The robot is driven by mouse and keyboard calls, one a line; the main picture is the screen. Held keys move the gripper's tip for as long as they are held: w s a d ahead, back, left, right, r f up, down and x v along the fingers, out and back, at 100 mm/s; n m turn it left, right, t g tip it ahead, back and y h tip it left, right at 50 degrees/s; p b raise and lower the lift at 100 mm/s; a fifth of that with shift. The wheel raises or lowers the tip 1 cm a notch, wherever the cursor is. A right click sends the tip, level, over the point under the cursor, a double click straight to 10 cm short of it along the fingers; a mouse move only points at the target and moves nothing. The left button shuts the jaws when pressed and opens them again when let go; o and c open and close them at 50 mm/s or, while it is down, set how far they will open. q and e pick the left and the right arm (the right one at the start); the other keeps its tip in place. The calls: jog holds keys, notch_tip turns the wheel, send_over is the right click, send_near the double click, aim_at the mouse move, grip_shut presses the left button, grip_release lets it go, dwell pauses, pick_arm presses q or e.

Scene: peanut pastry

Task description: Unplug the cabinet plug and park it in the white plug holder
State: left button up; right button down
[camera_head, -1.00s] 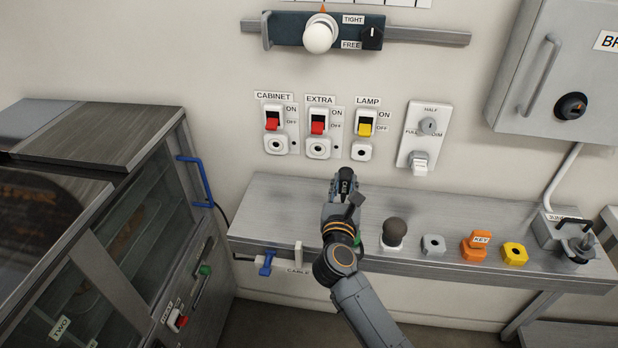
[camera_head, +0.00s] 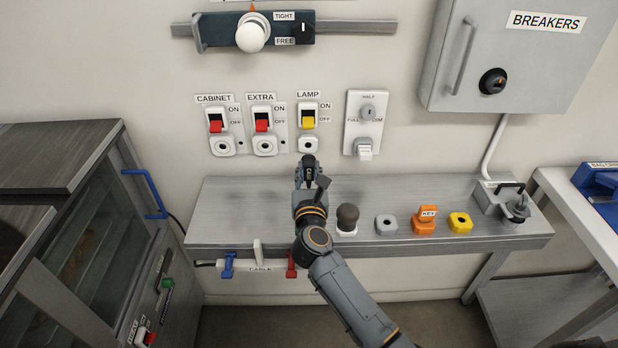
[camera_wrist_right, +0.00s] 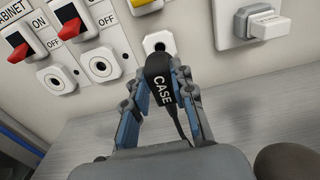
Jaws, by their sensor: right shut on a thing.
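My right gripper (camera_head: 308,165) is shut on a black plug marked CASE (camera_wrist_right: 160,82), with a thin dark cable trailing down from it. The plug is just below the LAMP socket (camera_head: 308,144), whose dark hole shows above it in the right wrist view (camera_wrist_right: 158,45). I cannot tell whether they touch. The CABINET socket (camera_head: 223,146) shows an open hole with no plug in it. A white upright piece (camera_head: 258,252) stands on the CABLE rail at the shelf's front; I cannot tell whether it is the plug holder. My left gripper is not in view.
The EXTRA socket (camera_head: 265,145) is also empty. On the grey shelf (camera_head: 235,205) stand a brown knob (camera_head: 347,216), a grey block (camera_head: 386,224), an orange KEY block (camera_head: 425,220) and a yellow block (camera_head: 460,223). Blue (camera_head: 228,265) and red (camera_head: 291,265) clips flank the rail.

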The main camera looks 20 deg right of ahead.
aim_at(309, 156)
jog(key=shift+x, duration=1.55)
jog(key=shift+b+x, duration=0.3)
jog(key=shift+x, duration=1.1)
dwell(0.8)
jog(key=c, duration=1)
grip_release()
jog(key=shift+c, duration=0.2)
jog(key=v, duration=1.1)
jog(key=shift+s+a, duration=0.15)
jog(key=shift+s, duration=0.35)
